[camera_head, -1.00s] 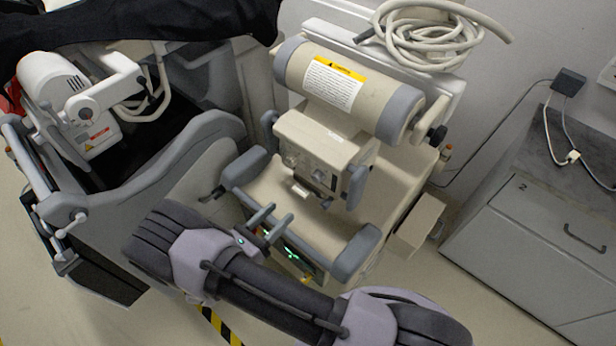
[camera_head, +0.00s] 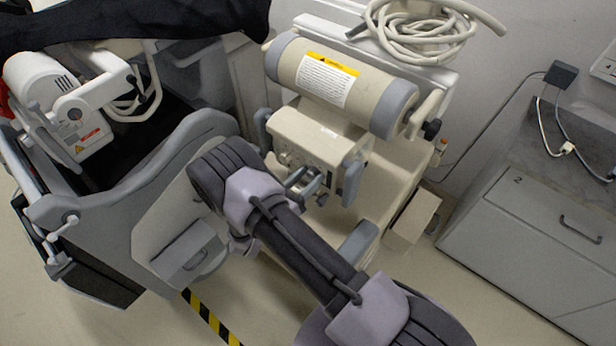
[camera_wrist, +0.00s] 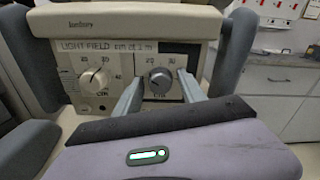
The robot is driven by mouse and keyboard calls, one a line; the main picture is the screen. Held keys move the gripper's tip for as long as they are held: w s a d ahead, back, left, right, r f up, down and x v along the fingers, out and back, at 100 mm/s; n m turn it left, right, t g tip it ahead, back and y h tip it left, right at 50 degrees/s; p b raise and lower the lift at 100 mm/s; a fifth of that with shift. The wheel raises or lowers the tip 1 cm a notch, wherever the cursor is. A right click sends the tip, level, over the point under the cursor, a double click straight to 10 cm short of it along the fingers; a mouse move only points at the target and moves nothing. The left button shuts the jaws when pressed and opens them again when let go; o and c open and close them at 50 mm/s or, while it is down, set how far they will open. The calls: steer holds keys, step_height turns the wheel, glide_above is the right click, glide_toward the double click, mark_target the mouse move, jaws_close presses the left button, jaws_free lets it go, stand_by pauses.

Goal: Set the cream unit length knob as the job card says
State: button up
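The cream unit (camera_head: 310,135) has a front panel with two dials. In the wrist view the panel (camera_wrist: 120,25) reads "LIGHT FIELD cm at 1 m". A pale knob (camera_wrist: 97,79) is on the left and a dark grey knob (camera_wrist: 160,79) on the right, each with a printed scale. The small lettering under each is too blurred to tell which is length. My gripper (camera_wrist: 161,76) is open, its fingers on either side of the dark knob; contact cannot be told. In the head view my gripper (camera_head: 307,182) is at the panel, hiding part of it. No readable job card shows.
A cream cylinder with a caution label (camera_head: 325,78) sits above the panel. Grey handles (camera_head: 352,182) flank the panel. A dark-covered cart with a white unit (camera_head: 60,90) stands left, a grey cabinet (camera_head: 540,225) right. Coiled hose (camera_head: 420,35) lies behind.

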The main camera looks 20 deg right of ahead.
jaws_close()
